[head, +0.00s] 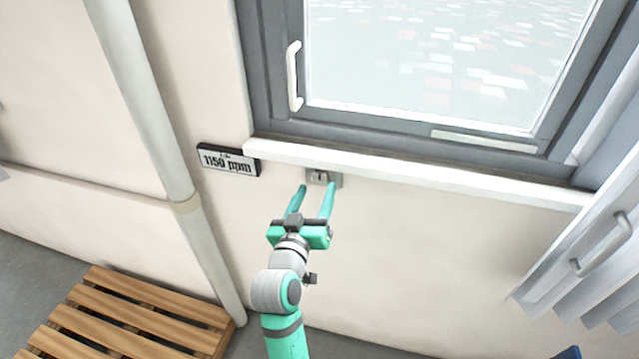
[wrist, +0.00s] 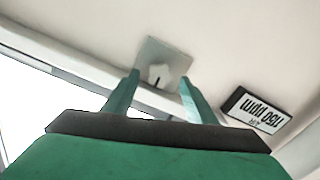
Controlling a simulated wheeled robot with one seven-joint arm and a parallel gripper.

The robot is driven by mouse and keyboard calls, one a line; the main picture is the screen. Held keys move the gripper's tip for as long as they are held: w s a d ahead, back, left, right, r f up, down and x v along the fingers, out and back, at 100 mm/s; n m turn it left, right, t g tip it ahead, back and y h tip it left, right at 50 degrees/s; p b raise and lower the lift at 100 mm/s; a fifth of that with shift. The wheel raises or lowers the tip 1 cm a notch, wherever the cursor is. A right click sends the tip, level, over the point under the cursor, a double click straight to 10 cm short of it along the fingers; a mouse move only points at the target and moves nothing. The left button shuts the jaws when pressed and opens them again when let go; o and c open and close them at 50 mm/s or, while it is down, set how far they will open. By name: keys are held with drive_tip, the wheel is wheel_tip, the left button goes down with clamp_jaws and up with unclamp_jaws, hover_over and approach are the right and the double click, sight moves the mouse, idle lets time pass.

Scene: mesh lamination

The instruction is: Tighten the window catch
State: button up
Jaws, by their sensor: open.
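The window catch (head: 321,178) is a small grey plate with a light knob, fixed to the wall just under the white window sill. In the wrist view the catch's knob (wrist: 158,73) has a dark mark on its face and sits on a square metal plate (wrist: 178,57). My gripper (head: 318,188) is open, with its two teal fingers pointing at the catch. In the wrist view my gripper (wrist: 160,80) has one finger on each side of the knob in the picture. I cannot tell whether the fingertips reach the knob's depth.
The white sill (head: 400,171) juts out right above the catch. A sign reading 1150 ppm (head: 229,159) is on the wall to the left. A pale pipe (head: 150,110) runs down the wall further left. A wooden pallet (head: 130,318) lies on the floor below.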

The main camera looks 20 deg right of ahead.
sight(320, 182)
drive_tip(key=shift+x, duration=2.1)
drive_tip(key=c, duration=1.1)
